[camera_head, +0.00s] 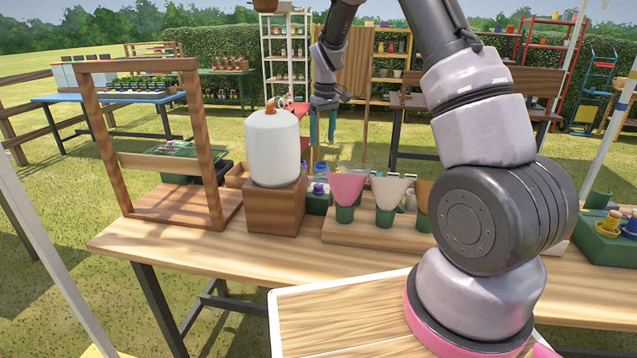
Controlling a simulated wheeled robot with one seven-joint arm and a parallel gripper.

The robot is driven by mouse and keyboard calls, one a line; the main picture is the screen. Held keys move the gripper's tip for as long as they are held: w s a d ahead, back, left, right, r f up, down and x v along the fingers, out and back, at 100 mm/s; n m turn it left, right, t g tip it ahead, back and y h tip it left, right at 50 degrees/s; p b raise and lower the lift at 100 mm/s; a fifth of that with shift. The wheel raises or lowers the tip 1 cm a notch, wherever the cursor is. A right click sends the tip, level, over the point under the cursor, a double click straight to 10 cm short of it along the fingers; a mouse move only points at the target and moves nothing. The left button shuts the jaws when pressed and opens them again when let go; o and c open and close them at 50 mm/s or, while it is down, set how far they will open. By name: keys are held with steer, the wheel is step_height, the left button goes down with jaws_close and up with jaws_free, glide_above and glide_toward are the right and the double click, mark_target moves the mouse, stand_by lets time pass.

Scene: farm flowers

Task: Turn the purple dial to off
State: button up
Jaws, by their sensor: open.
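A small purple dial (318,188) sits on top of a low green box (318,204) on the wooden table, just right of the wooden block under the white tank. It is small in the picture, and I cannot tell which way it points. My gripper (322,126) hangs from the arm with its teal fingers pointing down, above the dial in the picture. The fingers are apart with nothing between them. How far the gripper is from the dial in depth is hard to tell.
A white tank (272,148) on a wooden block (275,207) and a wooden frame (96,140) stand left. A pink funnel (347,187) and a cream funnel (388,190) stand right of the dial. A green box with yellow and blue knobs (608,248) is far right. The table's front is clear.

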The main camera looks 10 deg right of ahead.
steer(key=n, duration=0.1)
glide_above(319, 185)
step_height(319, 185, down, 6)
steer(key=shift+g, duration=0.3)
step_height(319, 185, down, 11)
steer(key=shift+a+f, duration=0.1)
steer(key=shift+f, duration=0.05)
jaws_close()
